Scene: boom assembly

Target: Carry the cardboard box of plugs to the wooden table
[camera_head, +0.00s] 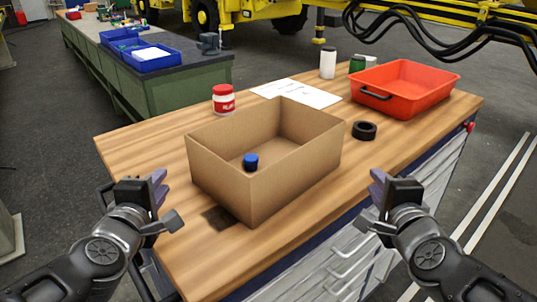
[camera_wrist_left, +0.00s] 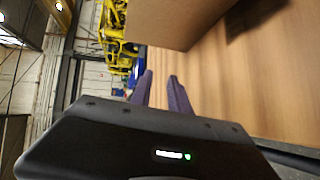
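The open cardboard box (camera_head: 292,180) stands on the wooden table (camera_head: 130,150), near its front left part. A blue plug (camera_head: 251,161) shows inside the box; the rest of the box floor is partly hidden by its walls. My left gripper (camera_head: 160,188) is just left of the box, apart from it, with its fingers spread and nothing between them. In the left wrist view the two purple fingers (camera_wrist_left: 158,92) stand apart, with the cardboard box (camera_wrist_left: 175,22) beyond them. My right gripper (camera_head: 376,186) is right of the box, apart from it; its fingers overlap in the view.
A red tray (camera_head: 432,92), a black ring (camera_head: 364,131), a red-and-white jar (camera_head: 223,99), a white bottle (camera_head: 328,62) and paper sheets (camera_head: 297,92) are on the table. A green bench (camera_head: 190,88) with blue trays (camera_head: 145,58) stands behind left. Yellow machinery (camera_head: 270,10) is at the back.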

